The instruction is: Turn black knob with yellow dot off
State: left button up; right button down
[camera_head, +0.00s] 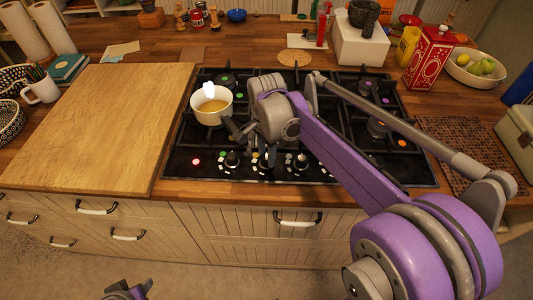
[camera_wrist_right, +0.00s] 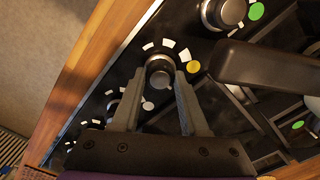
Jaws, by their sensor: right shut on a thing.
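The black knob (camera_wrist_right: 160,70) with the yellow dot (camera_wrist_right: 193,67) beside it sits on the front panel of the black gas hob (camera_head: 200,160). My right gripper (camera_wrist_right: 160,76) has one finger on each side of this knob and is shut on it. White marks arc around the knob. In the head view my right gripper (camera_head: 266,158) reaches down to the middle of the knob row and largely hides the knob. My left gripper (camera_head: 128,291) shows only in part at the bottom edge, and its fingers cannot be made out.
A white pot (camera_head: 212,118) with liquid stands on the left burner. Its dark handle (camera_wrist_right: 265,68) reaches close to my right fingers. Neighbouring knobs (camera_head: 232,158) (camera_wrist_right: 222,12) flank the grasped one. A wooden board (camera_head: 110,120) lies left of the hob.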

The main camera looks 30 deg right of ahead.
jog(key=shift+c, duration=2.1)
grip_release()
jog(key=shift+r, duration=0.1)
notch_tip(320, 180, up, 11)
jog(key=shift+p, duration=0.35)
jog(key=shift+f, duration=0.2)
